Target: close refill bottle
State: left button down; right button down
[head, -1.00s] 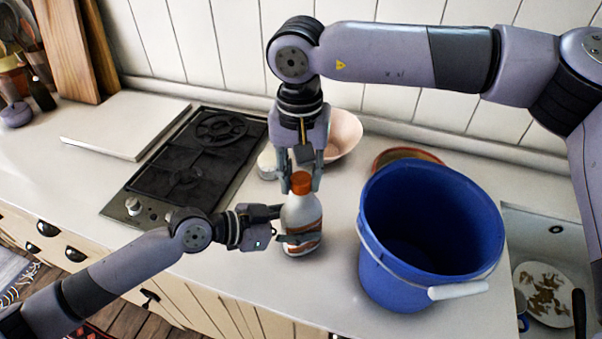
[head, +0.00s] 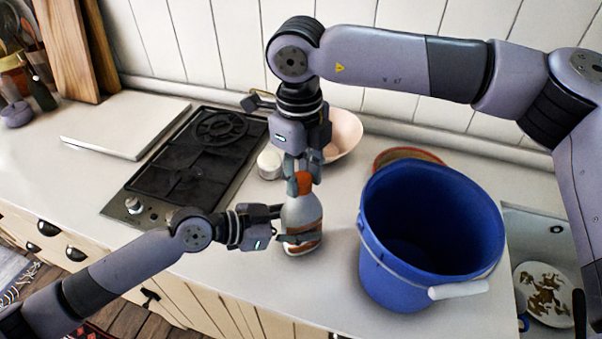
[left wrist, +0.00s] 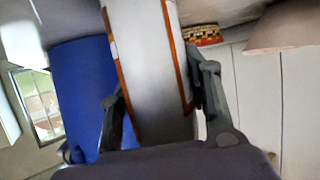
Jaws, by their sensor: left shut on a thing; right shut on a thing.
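The refill bottle (head: 303,214) is white with an orange-brown label band and stands upright on the counter. Its orange cap (head: 303,181) is on top of the neck. My left gripper (head: 290,226) is shut on the bottle's body from the left. In the left wrist view the bottle (left wrist: 148,70) fills the middle, between the two fingers. My right gripper (head: 303,176) points down from above and is shut on the orange cap, whose sides are partly hidden by the fingers. Whether the cap is fully seated cannot be seen.
A large blue bucket (head: 385,250) with a white handle grip stands just right of the bottle. A pink bowl (head: 346,135) and a small white jar (head: 269,163) are behind. A black gas hob (head: 165,180) lies left. The sink with a dirty plate (head: 545,293) is at right.

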jog(key=m, duration=0.8)
jog(key=c, duration=1.2)
grip_release()
jog(key=shift+r, duration=0.1)
jog(key=shift+r, duration=2.15)
jog(key=shift+c, duration=0.2)
